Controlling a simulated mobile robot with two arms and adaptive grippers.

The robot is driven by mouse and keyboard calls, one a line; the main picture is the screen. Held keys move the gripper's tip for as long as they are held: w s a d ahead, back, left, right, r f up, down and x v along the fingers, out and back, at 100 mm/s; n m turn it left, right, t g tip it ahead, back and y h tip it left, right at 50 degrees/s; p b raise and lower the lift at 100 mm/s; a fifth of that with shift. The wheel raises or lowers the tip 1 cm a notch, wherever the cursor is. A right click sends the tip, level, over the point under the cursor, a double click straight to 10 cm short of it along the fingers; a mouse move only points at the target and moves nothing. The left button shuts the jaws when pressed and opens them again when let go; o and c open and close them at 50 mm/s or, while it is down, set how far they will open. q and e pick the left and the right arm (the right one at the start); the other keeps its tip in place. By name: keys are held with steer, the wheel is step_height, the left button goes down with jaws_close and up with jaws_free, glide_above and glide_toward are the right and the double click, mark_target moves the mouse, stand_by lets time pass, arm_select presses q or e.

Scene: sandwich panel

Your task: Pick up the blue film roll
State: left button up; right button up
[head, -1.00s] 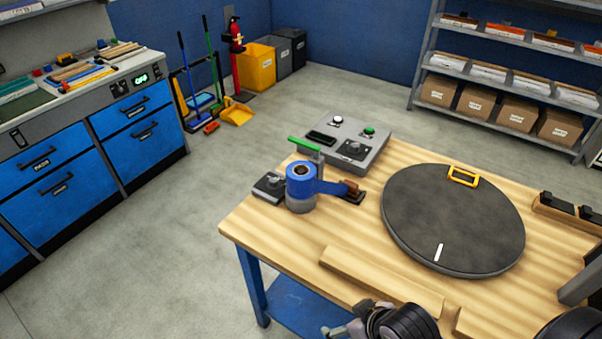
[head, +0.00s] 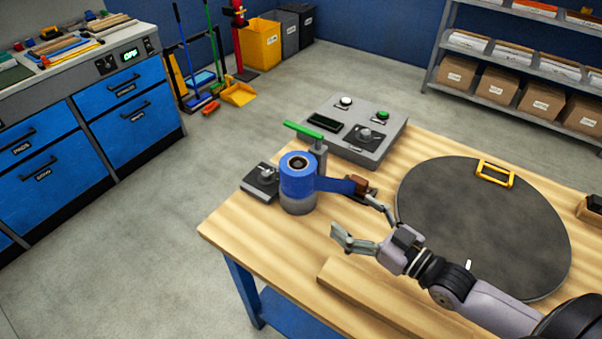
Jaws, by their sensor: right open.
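The blue film roll (head: 297,181) stands upright on a grey round base at the left part of the wooden table (head: 240,222). A strip of blue film runs from it to the right, to a small brown block (head: 358,184). A green bar (head: 304,130) on a grey post stands just behind the roll. My right gripper (head: 358,222) is open and empty, to the right of the roll and nearer the front, with its fingers pointing left towards it. A clear gap lies between the fingers and the roll. My left gripper is not in view.
A grey control box (head: 340,146) with buttons stands behind the roll. A small grey device (head: 262,180) sits just left of it. A large dark disc (head: 480,235) with a yellow handle (head: 495,173) lies to the right, partly behind my right arm. A wooden strip (head: 370,298) lies along the front edge.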

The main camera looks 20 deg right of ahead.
mark_target(311, 180)
steer(key=x, duration=0.3)
steer(key=p+x, duration=0.1)
steer(key=x, duration=0.3)
steer(key=p+x, duration=0.1)
steer(key=x, duration=0.3)
steer(key=shift+w+d+r, duration=0.2)
steer(key=shift+w, duration=0.1)
steer(key=shift+w+a, duration=0.3)
steer(key=shift+w, duration=0.35)
steer(key=x, duration=0.2)
steer(key=f+p+x, duration=0.1)
steer(key=x, duration=0.1)
steer(key=shift+w, duration=0.4)
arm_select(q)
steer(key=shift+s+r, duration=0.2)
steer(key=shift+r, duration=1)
arm_select(e)
steer(key=shift+r, duration=0.1)
steer(key=c, duration=1.1)
